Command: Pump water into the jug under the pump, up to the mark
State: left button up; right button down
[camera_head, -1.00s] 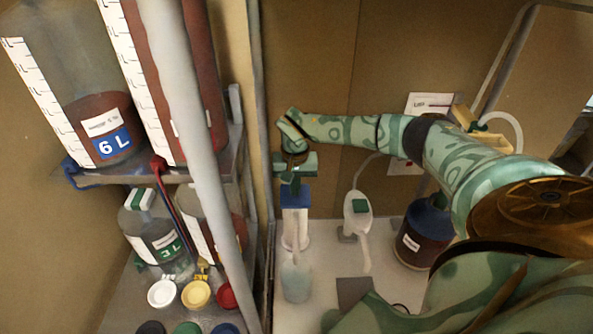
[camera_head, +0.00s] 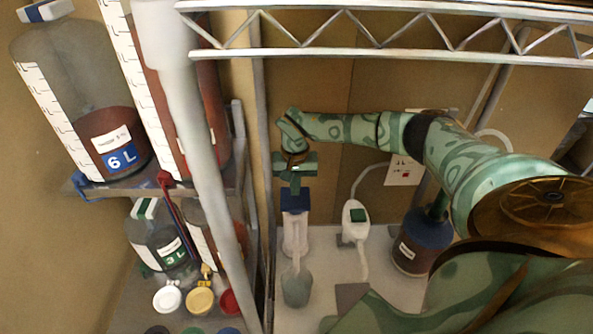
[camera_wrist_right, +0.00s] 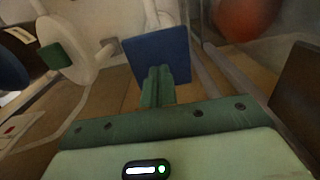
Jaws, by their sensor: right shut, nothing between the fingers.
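The pump (camera_head: 295,235) is a white upright body with a blue top (camera_head: 295,201), standing at the left of the pale bench. A translucent grey-green jug (camera_head: 297,290) stands at its front, under the pump. I cannot make out its mark or water level. My right gripper (camera_head: 295,188) is shut and empty, pointing down at the blue top. In the right wrist view its closed green fingers (camera_wrist_right: 158,84) are over the blue plate (camera_wrist_right: 158,56); whether they touch it is unclear. My left gripper is not in view.
A white device with a green button (camera_head: 357,216) and a dark bottle (camera_head: 420,243) stand right of the pump. A pale post (camera_head: 205,150) and a shelf with a 6 L bottle (camera_head: 105,135) are at left. A metal truss (camera_head: 400,38) crosses the top.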

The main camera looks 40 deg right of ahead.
aim_at(295, 197)
jog(key=shift+f, duration=0.15)
jog(key=shift+f+b, duration=1.55)
jog(key=shift+f, duration=0.65)
jog(key=shift+r, duration=0.2)
notch_tip(295, 197, up, 4)
jog(key=p, duration=0.4)
jog(key=shift+r, duration=0.15)
notch_tip(295, 197, up, 3)
jog(key=p, duration=0.3)
jog(key=shift+r, duration=1.05)
